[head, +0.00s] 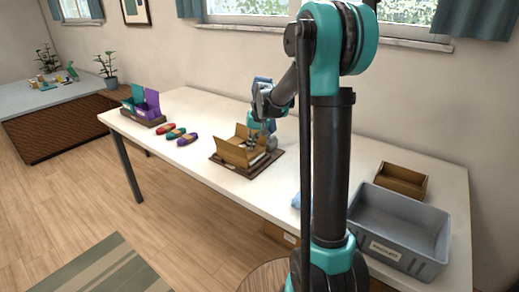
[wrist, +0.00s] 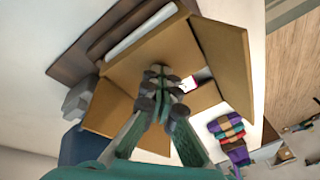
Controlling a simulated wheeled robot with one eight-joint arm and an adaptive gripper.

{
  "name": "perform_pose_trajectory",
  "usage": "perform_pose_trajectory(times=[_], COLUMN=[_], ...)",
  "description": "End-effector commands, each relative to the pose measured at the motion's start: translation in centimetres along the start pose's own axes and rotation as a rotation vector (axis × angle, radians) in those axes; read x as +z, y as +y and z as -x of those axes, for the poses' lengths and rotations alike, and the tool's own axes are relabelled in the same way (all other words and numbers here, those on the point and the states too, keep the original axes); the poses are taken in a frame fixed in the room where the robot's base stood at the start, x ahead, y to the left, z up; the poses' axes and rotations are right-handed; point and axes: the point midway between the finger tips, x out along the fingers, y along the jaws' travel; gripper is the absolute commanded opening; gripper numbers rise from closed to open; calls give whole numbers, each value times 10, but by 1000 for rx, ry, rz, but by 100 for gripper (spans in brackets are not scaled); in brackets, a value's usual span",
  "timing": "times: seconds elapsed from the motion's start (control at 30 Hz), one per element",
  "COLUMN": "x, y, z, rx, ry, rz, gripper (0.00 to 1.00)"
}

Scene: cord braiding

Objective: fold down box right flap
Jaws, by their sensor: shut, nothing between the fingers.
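The cardboard box (head: 232,157) sits on a dark brown board (head: 259,171) near the middle of the table. It shows large in the wrist view (wrist: 135,68), with several flaps. One tall flap (wrist: 228,62) stands out at the right of the wrist view, and another flap (wrist: 108,110) sticks out at the lower left. I cannot tell which one the task calls right. My gripper (wrist: 160,76) is shut and empty, with its fingertips over the box opening. In the head view my gripper (head: 254,138) is at the box's far right side and partly hides it.
Colourful skeins (head: 177,133) and a purple and teal box (head: 150,106) stand to the left on the table (head: 205,105). A grey bin (head: 398,228) and a small brown box (head: 402,180) are at the right. The table's front edge is close to the board.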

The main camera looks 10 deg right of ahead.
Motion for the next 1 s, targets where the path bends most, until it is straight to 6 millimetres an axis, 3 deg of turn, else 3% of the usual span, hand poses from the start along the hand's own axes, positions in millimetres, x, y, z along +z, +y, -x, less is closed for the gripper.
perform_pose_trajectory(times=[0.27, 1.0], x=[0, -14], y=[-1, -15], z=[2, 65], rx=[0, 0], ry=[-1, -1], rz=[0, 0], gripper=[0, 0])
